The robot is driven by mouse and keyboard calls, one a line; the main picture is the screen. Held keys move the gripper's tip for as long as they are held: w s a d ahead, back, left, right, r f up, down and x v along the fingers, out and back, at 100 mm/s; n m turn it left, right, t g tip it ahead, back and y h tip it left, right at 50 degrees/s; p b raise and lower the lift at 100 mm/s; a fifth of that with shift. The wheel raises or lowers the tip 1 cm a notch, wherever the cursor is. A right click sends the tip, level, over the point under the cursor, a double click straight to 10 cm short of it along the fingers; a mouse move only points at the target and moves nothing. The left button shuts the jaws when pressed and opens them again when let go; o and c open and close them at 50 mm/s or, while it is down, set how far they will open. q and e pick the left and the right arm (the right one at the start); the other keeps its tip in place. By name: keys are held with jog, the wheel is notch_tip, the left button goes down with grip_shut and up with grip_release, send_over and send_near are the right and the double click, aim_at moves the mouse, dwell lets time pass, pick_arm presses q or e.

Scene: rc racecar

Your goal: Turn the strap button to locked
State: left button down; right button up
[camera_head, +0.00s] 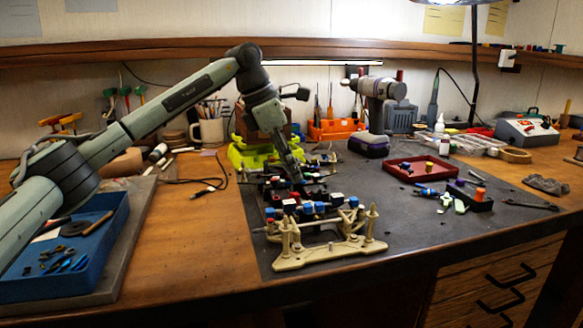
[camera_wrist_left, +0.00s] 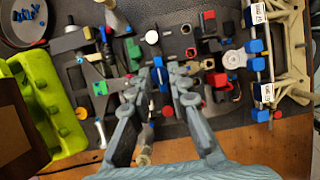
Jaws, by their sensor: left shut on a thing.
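The racecar chassis (camera_head: 318,208) sits on the dark mat, with its tan shock tower (camera_head: 330,252) toward the front edge; the chassis also spans the wrist view, with the tan tower (camera_wrist_left: 291,50) at the right. My left gripper (camera_head: 297,179) reaches down from above into the middle of the chassis. In the wrist view its two fingers (camera_wrist_left: 168,70) are close together over the dark parts, shut on a small part. A small blue-and-white piece (camera_wrist_left: 163,87) shows between them; I take it as the strap button, mostly hidden. Its locked or unlocked position cannot be read. My right gripper is not in view.
A lime-green stand (camera_head: 252,155) is behind the chassis, close to my left arm; it shows at the wrist view's left (camera_wrist_left: 45,105). A red tray (camera_head: 418,170) and small black bin (camera_head: 470,198) lie right. A blue tray (camera_head: 70,255) stands left. The mat's front right is clear.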

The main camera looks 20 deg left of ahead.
pick_arm(q)
jog(key=c, duration=1.4)
grip_release()
jog(key=v, duration=1.2)
jog(key=shift+a, duration=0.1)
jog(key=shift+s+f, duration=0.1)
